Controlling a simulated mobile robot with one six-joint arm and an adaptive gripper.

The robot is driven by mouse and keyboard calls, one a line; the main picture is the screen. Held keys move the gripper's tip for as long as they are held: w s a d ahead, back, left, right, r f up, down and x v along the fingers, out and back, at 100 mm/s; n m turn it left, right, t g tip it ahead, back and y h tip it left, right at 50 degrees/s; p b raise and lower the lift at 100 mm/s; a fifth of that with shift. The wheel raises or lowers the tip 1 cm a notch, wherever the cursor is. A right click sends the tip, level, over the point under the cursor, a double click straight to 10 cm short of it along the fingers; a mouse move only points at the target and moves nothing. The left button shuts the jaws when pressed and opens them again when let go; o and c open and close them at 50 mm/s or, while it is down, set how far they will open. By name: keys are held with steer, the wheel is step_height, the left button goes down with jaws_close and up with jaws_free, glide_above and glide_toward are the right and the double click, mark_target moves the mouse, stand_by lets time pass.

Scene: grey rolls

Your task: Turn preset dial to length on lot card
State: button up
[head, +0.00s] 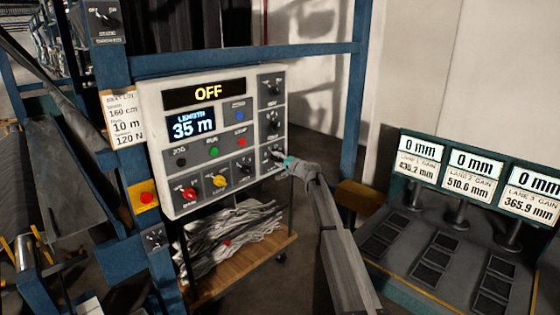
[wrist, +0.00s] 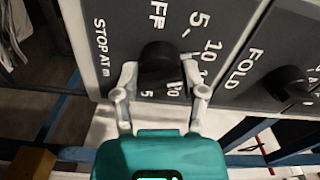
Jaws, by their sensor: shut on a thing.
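The preset dial is a black knob (wrist: 158,62) marked "STOP AT m" in the wrist view, with OFF, 5, 10 and further numbers around it. My gripper (wrist: 160,76) is shut on this knob, one grey finger on each side. Its pointer cannot be made out. In the head view my gripper (head: 284,160) is at the lower right of the control panel (head: 155,140) and partly covers the dial. The top display (head: 207,92) reads OFF. The lot card (head: 123,120), left of the panel, shows 160 cm, 10 m and 120 N.
A LENGTH display (head: 191,124) reads 35 m. A FOLD knob (wrist: 290,84) sits close beside the gripped dial. Red and yellow knobs (head: 219,181) are lower on the panel. A red stop button (head: 146,198) is at left. A gauge console (head: 440,240) stands at right.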

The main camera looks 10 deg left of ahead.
steer(key=shift+a, duration=0.15)
stand_by(0.3)
steer(key=o, duration=1.1)
steer(key=shift+o, duration=0.2)
steer(key=shift+s+d, duration=0.1)
steer(key=shift+d, duration=0.1)
steer(key=v, duration=1.1)
steer(key=shift+s+d, duration=0.25)
